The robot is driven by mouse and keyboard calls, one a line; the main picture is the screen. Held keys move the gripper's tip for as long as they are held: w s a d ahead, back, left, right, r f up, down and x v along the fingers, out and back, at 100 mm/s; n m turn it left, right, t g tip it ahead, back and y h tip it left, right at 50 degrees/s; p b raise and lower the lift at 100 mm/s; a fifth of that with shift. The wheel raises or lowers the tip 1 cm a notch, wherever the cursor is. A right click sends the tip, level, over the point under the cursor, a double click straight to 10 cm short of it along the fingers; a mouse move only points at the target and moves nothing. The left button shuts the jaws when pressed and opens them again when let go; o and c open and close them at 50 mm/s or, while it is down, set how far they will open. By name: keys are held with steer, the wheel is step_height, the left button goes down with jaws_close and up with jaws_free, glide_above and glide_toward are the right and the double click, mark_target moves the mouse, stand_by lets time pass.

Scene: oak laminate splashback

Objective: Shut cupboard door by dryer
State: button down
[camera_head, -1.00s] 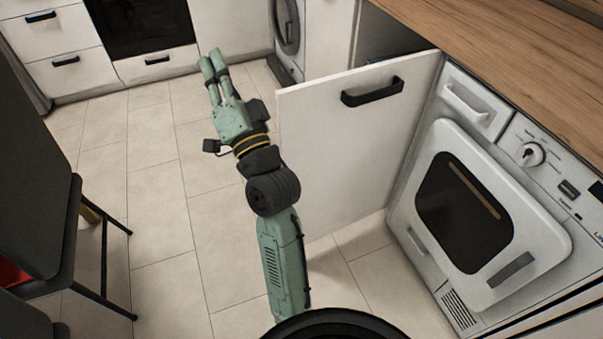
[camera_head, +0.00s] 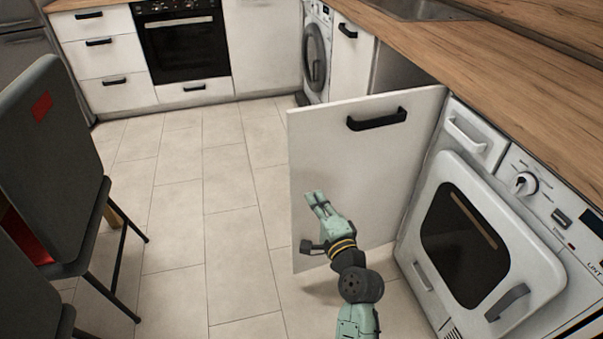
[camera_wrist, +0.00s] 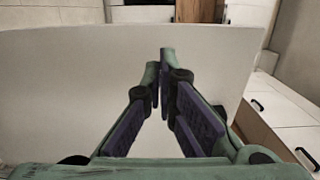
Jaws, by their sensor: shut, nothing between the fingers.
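The white cupboard door (camera_head: 345,175) by the dryer stands wide open, swung out into the room, with its black handle (camera_head: 377,119) near the top facing me. The dryer (camera_head: 425,258) is just right of the door's hinge side. The cupboard's dark opening (camera_head: 402,75) shows behind the door. My gripper (camera_head: 314,198) is shut and empty, in front of the door's face, low and toward its free edge. In the wrist view the door's pale panel (camera_wrist: 60,95) fills the middle beyond my gripper (camera_wrist: 165,62); I cannot tell whether they touch.
A wooden worktop (camera_head: 490,75) with a sink (camera_head: 420,8) runs along the right. A washing machine (camera_head: 316,55) and an oven (camera_head: 182,45) stand at the back. Dark chairs (camera_head: 60,165) are at the left. The tiled floor (camera_head: 215,200) between is clear.

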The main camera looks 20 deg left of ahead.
mark_target(298, 167)
steer(key=p+x, duration=0.2)
steer(key=x, duration=0.8)
steer(key=shift+w+a, duration=0.2)
steer(key=shift+w, duration=0.05)
